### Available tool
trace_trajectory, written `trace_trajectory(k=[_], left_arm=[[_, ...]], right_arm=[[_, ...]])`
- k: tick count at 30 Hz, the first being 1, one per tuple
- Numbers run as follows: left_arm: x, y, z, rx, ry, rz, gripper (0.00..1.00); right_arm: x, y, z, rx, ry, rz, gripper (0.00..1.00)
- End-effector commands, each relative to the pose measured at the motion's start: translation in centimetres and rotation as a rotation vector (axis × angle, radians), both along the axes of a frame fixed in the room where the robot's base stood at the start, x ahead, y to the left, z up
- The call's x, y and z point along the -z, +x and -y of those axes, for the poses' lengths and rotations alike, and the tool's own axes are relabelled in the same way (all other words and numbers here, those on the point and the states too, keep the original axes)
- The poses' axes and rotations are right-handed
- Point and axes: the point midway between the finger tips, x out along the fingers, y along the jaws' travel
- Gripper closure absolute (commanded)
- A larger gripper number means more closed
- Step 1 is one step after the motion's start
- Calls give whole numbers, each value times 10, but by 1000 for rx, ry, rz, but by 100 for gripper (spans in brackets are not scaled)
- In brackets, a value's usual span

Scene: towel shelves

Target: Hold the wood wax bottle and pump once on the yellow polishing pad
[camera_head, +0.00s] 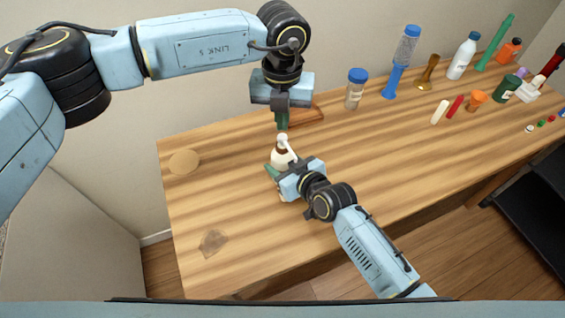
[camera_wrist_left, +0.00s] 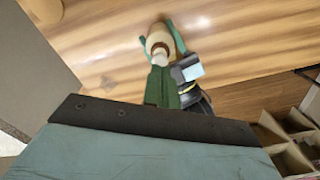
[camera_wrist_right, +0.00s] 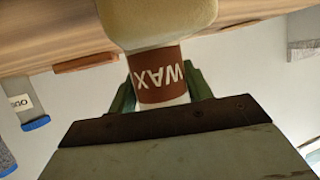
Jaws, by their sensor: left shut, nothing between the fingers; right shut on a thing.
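The wax bottle (camera_head: 279,160), cream with a brown neck band and white pump top (camera_head: 283,138), stands roughly upright over the table's left half. My right gripper (camera_head: 283,176) is shut around it from the front; its WAX label (camera_wrist_right: 157,77) shows between the green fingers in the right wrist view. My left gripper (camera_head: 282,127) is shut and empty, pointing down just above the pump top. In the left wrist view its closed fingers (camera_wrist_left: 162,85) overlap the pump; contact is unclear. A round tan-yellow pad (camera_head: 184,161) lies flat at the table's back left, away from the bottle.
A brown flat block (camera_head: 309,116) lies behind my left gripper. The table's middle front is clear.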

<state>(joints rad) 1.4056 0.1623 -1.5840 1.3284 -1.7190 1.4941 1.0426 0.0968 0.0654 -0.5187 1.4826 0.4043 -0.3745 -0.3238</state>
Motion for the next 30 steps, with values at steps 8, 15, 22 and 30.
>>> trace_trajectory(k=[8,15,22,30], left_arm=[[-29,1,0,1,-1,3,100],[-50,0,0,1,-1,3,100],[-53,0,0,0,0,1,100],[-52,0,0,0,0,1,100]], right_arm=[[0,0,0,0,0,0,78],[0,0,0,0,0,0,78],[0,0,0,0,0,0,78],[0,0,0,0,0,0,78]])
